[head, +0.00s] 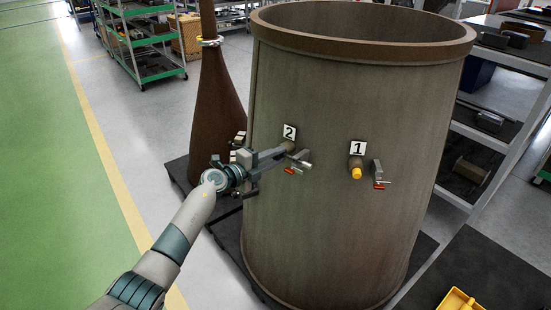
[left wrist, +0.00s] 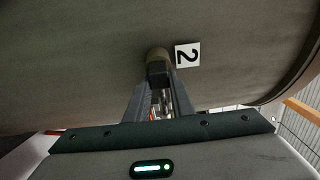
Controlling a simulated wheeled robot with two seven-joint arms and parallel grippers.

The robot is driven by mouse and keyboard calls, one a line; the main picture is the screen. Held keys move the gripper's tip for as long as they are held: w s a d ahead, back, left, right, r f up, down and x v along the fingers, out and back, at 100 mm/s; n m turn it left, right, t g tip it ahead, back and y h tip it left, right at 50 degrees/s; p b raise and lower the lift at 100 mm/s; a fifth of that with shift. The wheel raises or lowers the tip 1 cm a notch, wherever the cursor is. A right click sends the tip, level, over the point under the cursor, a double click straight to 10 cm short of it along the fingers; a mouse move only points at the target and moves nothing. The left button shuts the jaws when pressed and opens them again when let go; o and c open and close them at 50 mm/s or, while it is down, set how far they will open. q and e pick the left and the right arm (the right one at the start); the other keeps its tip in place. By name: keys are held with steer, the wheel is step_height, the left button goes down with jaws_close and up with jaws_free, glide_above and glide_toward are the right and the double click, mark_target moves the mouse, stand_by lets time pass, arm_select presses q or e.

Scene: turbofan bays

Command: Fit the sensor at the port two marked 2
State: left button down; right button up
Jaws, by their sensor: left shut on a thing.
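My left gripper (head: 274,156) reaches in from the left to the port marked 2 on the large brown cylinder (head: 330,220). Its fingers are shut on a small dark block, which I take to be the sensor (left wrist: 159,72). In the left wrist view the fingers (left wrist: 160,88) point at the tan port two (left wrist: 157,54), with the sensor in line with it. I cannot tell how far the sensor sits in the port, as the fingers hide the joint. The white label 2 (head: 290,132) is just above the port. My right gripper is out of view.
Port one (head: 356,165), with a yellow end, is to the right under label 1 (head: 357,148). A red-tipped lever bracket (head: 378,174) sits beside it; another (head: 296,168) is below port two. A brown cone (head: 214,105) stands left. A yellow tray (head: 461,301) lies lower right.

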arm_select(q)
steer(key=c, duration=1.5)
jaws_free()
steer(key=shift+o, duration=0.2)
steer(key=shift+s+a, duration=0.1)
steer(key=shift+a, duration=0.05)
steer(key=b+v, duration=0.1)
steer(key=v, duration=1.6)
